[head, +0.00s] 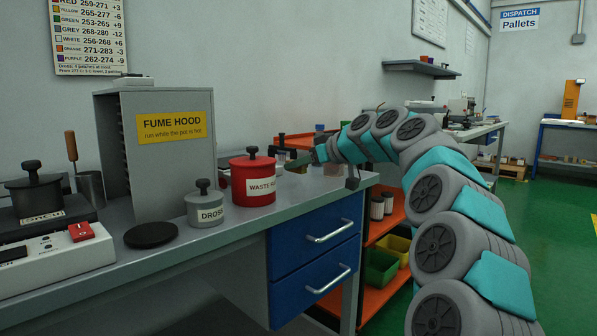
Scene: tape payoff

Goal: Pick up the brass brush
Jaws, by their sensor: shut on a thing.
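My gripper (311,159) is small in the head view, at the end of my arm above the back of the grey bench, just right of the red waste can. It is shut on a thin dark greenish object (296,163) that reaches left toward the can. The object is too small and partly hidden to tell whether it is the brass brush. No brass bristles show clearly anywhere. A wooden-handled tool (71,146) stands in a grey cup (91,188) at the left; its lower end is hidden.
On the grey bench (232,228) stand the red waste can (252,185), the grey dross pot (205,211), a black disc (151,235) and the fume hood (160,170). A solder pot unit (40,255) is at the left. An orange shelf cart (385,228) stands beyond the drawers.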

